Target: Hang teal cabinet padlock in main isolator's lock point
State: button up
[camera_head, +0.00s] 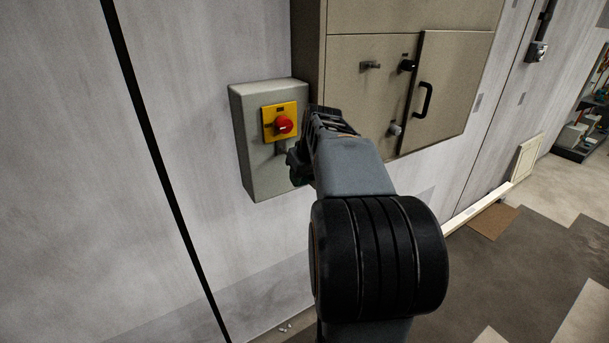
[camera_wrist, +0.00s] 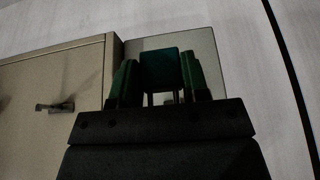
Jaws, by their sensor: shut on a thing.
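The main isolator (camera_head: 258,170) is a pale grey box on the wall, with a yellow plate (camera_head: 270,112) and a red rotary knob (camera_head: 284,124). My gripper (camera_head: 297,165) is in front of the lower right part of the box in the head view. In the wrist view my gripper (camera_wrist: 157,78) has its two green-lit fingers shut on the teal padlock (camera_wrist: 158,66). Two thin legs, apparently its shackle, show below the teal body. The grey box (camera_wrist: 213,58) is behind it. The lock point cannot be made out. The padlock is mostly hidden in the head view.
A beige cabinet (camera_head: 360,110) stands right of the isolator, with a black door handle (camera_head: 424,100) and small latches that stick out. It also fills the left of the wrist view (camera_wrist: 50,85). Bare wall panels are left of the isolator.

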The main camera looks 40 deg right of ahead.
jog(key=shift+s, duration=0.1)
jog(key=shift+w+r, duration=0.1)
jog(key=shift+w, duration=0.45)
jog(key=shift+w+d+p, duration=0.2)
jog(key=shift+w+p, duration=0.4)
jog(key=shift+w, duration=0.55)
jog(key=shift+w+d+p, duration=0.15)
jog(key=shift+w+p, duration=0.45)
jog(key=shift+w, duration=0.5)
jog(key=shift+w, duration=0.2)
jog(key=shift+w+d+p, duration=0.1)
jog(key=shift+w+p, duration=0.2)
jog(key=shift+w, duration=0.15)
jog(key=shift+w, duration=0.1)
jog(key=shift+s+b, duration=0.35)
jog(key=shift+s, duration=0.2)
jog(key=shift+w, duration=0.25)
dwell(1.4)
